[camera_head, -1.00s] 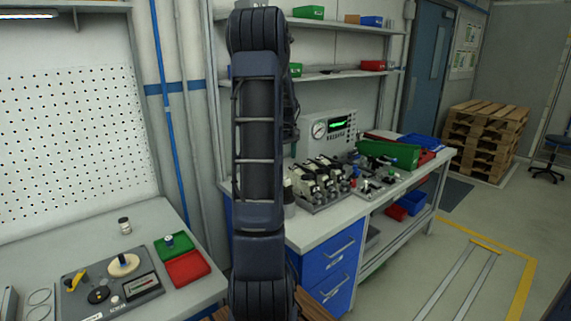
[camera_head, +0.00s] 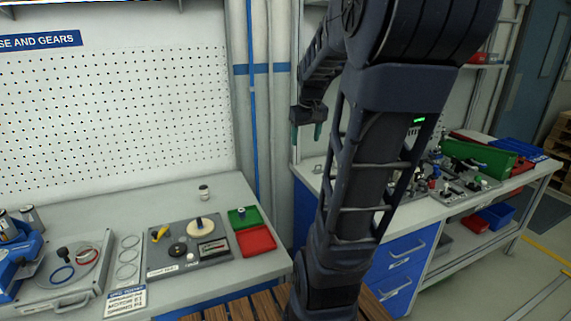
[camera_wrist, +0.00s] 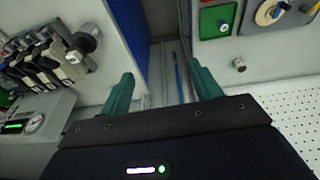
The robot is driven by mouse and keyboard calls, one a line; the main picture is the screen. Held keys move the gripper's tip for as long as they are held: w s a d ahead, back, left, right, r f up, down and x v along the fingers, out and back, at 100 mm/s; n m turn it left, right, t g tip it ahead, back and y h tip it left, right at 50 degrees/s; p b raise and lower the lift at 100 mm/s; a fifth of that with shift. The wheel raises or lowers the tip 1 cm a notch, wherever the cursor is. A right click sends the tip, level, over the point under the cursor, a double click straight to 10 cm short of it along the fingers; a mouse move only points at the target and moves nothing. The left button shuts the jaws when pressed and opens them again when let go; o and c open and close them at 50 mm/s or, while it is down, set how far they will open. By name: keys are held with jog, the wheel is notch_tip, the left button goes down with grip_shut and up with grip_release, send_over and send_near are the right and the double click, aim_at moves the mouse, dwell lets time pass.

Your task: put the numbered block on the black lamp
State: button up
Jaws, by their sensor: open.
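My gripper (camera_head: 306,134) hangs open and empty in front of the wall, to the right of the pegboard in the head view. Its two teal fingers also show apart in the wrist view (camera_wrist: 160,80), with nothing between them. I cannot pick out a numbered block or a black lamp for certain. A small blue-and-white piece (camera_head: 241,211) is in the green tray (camera_head: 251,219). A grey panel (camera_head: 160,262) on the left bench carries a round black part (camera_head: 177,250), a pale disc with a blue peg (camera_head: 200,228), a yellow handle and a gauge.
A red tray (camera_head: 256,241) lies beside the green one. A small jar (camera_head: 204,192) stands behind the panel. A blue machine (camera_head: 20,259) is at far left. The right bench holds several fixtures and a green bin (camera_head: 478,157). A gap separates the benches.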

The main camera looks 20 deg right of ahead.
jog(key=s+a+f+t, duration=0.1)
jog(key=s+a, duration=1.1)
jog(key=shift+s+a+f+t, duration=0.25)
jog(key=shift+f+t, duration=0.15)
